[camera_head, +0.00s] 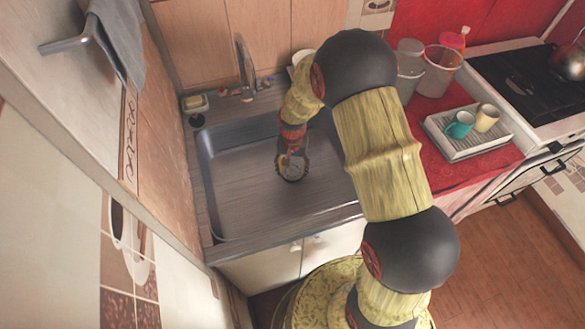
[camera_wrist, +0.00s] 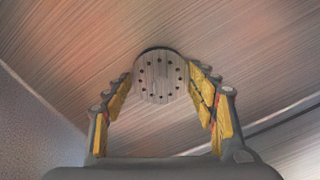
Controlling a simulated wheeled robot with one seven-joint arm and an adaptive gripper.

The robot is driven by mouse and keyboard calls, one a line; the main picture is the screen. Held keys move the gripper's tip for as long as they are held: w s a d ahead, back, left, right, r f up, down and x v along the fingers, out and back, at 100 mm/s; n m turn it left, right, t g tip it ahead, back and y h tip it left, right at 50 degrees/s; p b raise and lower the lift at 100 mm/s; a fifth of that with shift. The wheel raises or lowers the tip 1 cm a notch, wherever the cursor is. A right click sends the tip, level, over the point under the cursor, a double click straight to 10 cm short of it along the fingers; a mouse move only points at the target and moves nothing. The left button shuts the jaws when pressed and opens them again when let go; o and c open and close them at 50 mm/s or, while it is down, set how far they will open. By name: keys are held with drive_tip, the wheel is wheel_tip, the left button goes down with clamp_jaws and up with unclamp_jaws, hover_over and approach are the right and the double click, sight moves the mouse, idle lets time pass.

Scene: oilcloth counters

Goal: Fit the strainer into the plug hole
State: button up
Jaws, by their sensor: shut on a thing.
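The strainer (camera_wrist: 161,78) is a round metal disc with a ring of small dark holes. In the wrist view it sits between the tips of my gripper (camera_wrist: 160,84), whose yellow-padded fingers are shut on its two sides. The head view shows my gripper (camera_head: 292,168) low inside the metal sink (camera_head: 240,190), over the middle of its floor. A thin dark edge shows behind the strainer's far side; I cannot tell whether it is the plug hole or the strainer's own rim. The plug hole is otherwise hidden, and I cannot tell whether the strainer touches the sink floor.
A tap (camera_head: 244,68) stands at the sink's back edge, near a sponge or soap dish (camera_head: 196,103). My arm crosses the sink's right side. A rack (camera_head: 470,135) with a teal mug (camera_head: 460,125) and a cream cup (camera_head: 486,118) stands on the red counter.

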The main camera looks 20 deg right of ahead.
drive_tip(key=shift+s+f, duration=0.1)
drive_tip(key=shift+f, duration=0.55)
idle(1.0)
drive_tip(key=o, duration=1.1)
drive_tip(key=shift+r, duration=0.1)
drive_tip(key=shift+r+p, duration=2.85)
drive_tip(key=shift+r, duration=1.15)
